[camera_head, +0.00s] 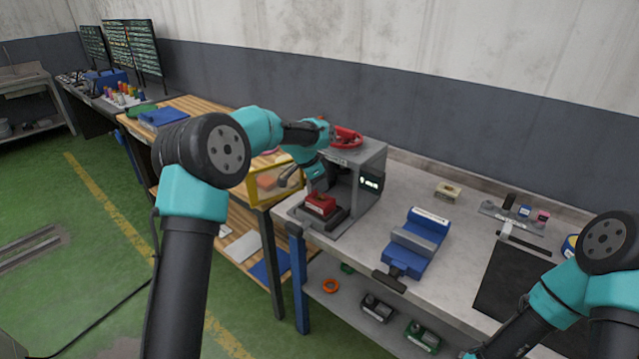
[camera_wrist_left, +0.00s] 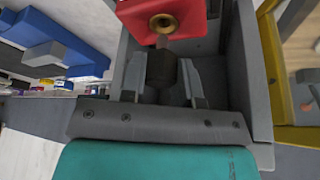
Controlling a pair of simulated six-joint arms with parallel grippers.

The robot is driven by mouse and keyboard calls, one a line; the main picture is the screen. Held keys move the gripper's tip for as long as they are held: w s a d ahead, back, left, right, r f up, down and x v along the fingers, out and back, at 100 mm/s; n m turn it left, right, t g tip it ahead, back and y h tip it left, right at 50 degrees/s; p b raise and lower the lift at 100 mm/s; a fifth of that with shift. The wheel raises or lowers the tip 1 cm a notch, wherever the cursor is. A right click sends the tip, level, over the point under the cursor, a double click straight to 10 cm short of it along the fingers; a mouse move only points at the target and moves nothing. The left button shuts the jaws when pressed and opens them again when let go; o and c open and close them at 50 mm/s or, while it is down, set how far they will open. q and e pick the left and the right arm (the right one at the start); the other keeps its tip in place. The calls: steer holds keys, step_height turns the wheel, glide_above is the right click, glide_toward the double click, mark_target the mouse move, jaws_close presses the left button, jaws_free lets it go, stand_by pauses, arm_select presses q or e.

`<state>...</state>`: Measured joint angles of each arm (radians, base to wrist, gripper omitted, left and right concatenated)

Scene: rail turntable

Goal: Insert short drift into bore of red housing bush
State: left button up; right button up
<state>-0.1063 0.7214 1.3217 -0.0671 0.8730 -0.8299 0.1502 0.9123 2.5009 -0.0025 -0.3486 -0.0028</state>
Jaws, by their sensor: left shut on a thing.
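The red housing (camera_head: 320,204) sits in the grey press on the bench. In the left wrist view the red housing (camera_wrist_left: 197,20) is at the top, with a brass bush (camera_wrist_left: 163,22) and its dark bore facing the camera. My left gripper (camera_wrist_left: 161,75) is shut on the short drift (camera_wrist_left: 162,66), a dark thick body with a narrower grey tip. The tip points at the bush and shows just at its lower edge; I cannot tell if they touch. In the head view my left gripper (camera_head: 318,184) is small, inside the press opening. My right gripper is out of view.
The grey press frame (camera_head: 366,165), with a red wheel (camera_head: 346,137) on top, closes in around my left gripper. A yellow-framed guard (camera_head: 275,183) stands at its left. A blue vise (camera_head: 418,242) is to the right. Bench space (camera_head: 375,228) between press and vise is clear.

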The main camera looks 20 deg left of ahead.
arm_select(q)
steer(key=shift+f, duration=1.65)
stand_by(0.4)
steer(key=o, duration=1.1)
steer(key=shift+f, duration=0.1)
steer(key=v, duration=1.7)
steer(key=shift+a+r, duration=0.15)
steer(key=shift+r, duration=0.2)
